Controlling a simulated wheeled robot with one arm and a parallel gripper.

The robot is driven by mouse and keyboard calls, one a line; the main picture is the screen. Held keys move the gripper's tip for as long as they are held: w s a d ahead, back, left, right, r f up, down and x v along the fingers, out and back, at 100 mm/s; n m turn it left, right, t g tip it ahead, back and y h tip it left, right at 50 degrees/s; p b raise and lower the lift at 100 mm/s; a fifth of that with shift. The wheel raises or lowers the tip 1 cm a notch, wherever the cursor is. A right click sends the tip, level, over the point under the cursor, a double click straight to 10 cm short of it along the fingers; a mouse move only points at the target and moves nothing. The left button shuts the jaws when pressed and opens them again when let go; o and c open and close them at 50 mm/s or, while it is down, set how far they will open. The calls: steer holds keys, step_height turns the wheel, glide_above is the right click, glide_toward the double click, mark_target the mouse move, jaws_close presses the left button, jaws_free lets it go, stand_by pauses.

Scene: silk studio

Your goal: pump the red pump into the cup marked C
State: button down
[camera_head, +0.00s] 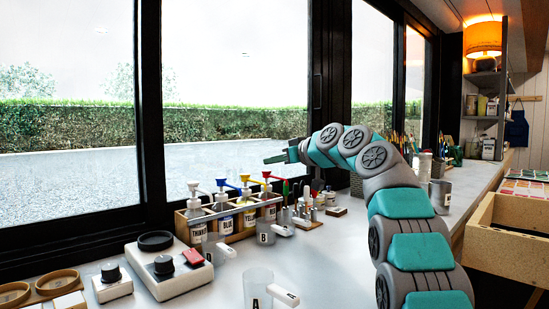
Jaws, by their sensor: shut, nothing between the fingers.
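A wooden rack (238,237) by the window holds several labelled pump bottles. The pump with the red head (266,175) is at its right end; its bottle's label is not clearly readable. My gripper (268,160) is shut and empty, pointing left. It appears just above the red pump head in the picture; I cannot tell the gap in depth.
A white device with a black disc, knob and red switch (193,258) stands front left of the rack. A small knob box (112,284) and wooden rings (58,281) are further left. A tool holder (307,222) stands right. A wooden crate (507,240) is far right.

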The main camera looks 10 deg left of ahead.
mark_target(270, 172)
steer(key=shift+f, duration=0.6)
steer(key=f+b, duration=0.2)
steer(key=b, duration=0.1)
steer(key=shift+r, duration=0.1)
stand_by(0.4)
